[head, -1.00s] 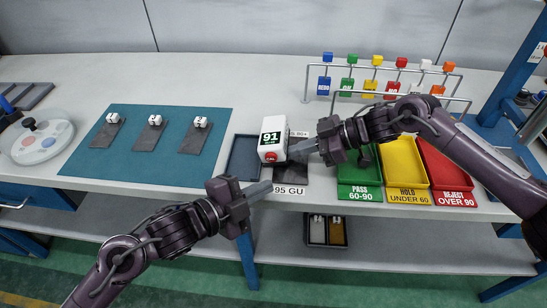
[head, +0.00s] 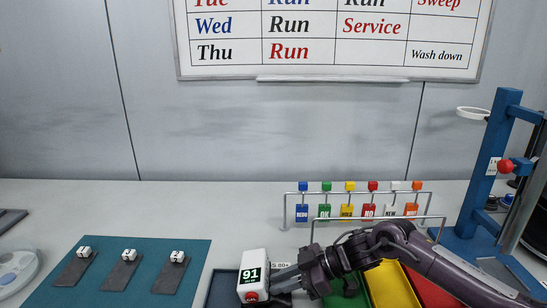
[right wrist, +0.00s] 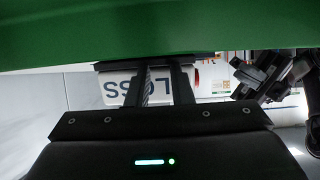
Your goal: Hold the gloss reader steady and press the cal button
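The white gloss reader (head: 254,266) stands at the bottom of the head view, its green display reading 91. Its red cal button (head: 251,296) shows just below the display. My right gripper (head: 284,278) is at the reader's right side, fingers pointing left at it. In the right wrist view my right gripper's two fingers (right wrist: 160,86) are apart, with the reader's lettered white side (right wrist: 112,90) across them. Contact cannot be made out. My left gripper is outside the head view; dark arm parts at the right of the wrist view do not show its fingers clearly.
A teal mat (head: 140,255) with several small white-topped pieces lies left. A rack of coloured tags (head: 365,190) stands behind my right arm. The yellow tray (head: 393,288) is partly under that arm. A blue stand (head: 490,170) rises at the right. The back wall carries a whiteboard (head: 330,40).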

